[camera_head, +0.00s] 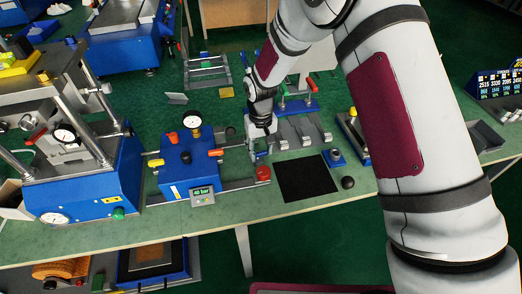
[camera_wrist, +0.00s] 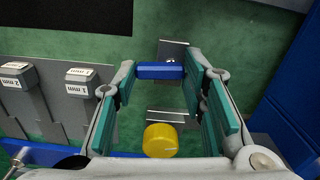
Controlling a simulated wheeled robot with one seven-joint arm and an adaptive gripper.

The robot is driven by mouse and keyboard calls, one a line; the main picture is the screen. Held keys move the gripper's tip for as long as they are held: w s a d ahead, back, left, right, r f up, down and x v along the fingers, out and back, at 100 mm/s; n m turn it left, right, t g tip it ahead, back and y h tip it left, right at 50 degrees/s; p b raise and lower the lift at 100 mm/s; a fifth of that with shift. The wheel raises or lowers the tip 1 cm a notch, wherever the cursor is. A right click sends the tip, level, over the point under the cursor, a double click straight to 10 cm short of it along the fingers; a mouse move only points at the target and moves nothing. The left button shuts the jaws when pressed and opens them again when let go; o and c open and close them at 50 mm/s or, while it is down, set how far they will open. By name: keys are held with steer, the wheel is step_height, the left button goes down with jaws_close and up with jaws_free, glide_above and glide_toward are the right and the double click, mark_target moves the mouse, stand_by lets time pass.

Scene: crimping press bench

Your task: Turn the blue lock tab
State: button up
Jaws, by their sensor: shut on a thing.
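The blue lock tab (camera_wrist: 160,71) shows in the wrist view as a short blue bar between my fingertips, above a grey metal plate (camera_wrist: 174,52). My gripper (camera_wrist: 160,75) is closed on it, with a teal-padded finger at each end of the bar. In the head view my gripper (camera_head: 257,152) reaches down to the bench, between the blue press unit and the grey blocks. The tab is too small to make out clearly there. A yellow knob (camera_wrist: 160,140) lies nearer the palm in the wrist view.
A blue unit with a gauge (camera_head: 190,170) stands left of my gripper, and a red knob (camera_head: 263,173) is close in front. Grey blocks labelled in mm (camera_wrist: 83,80) lie to the left in the wrist view. A black mat (camera_head: 305,180) lies flat at the right.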

steer(key=shift+w+a+n+b, duration=0.1)
steer(key=shift+n+b, duration=0.45)
steer(key=shift+n, duration=0.6)
steer(key=shift+w+a+n+b, duration=0.1)
steer(key=shift+n+b, duration=0.4)
steer(key=shift+n, duration=0.65)
steer(key=o, duration=1.2)
steer(key=shift+c, duration=0.2)
steer(key=shift+r, duration=0.15)
step_height(320, 180, up, 12)
steer(key=shift+d, duration=0.1)
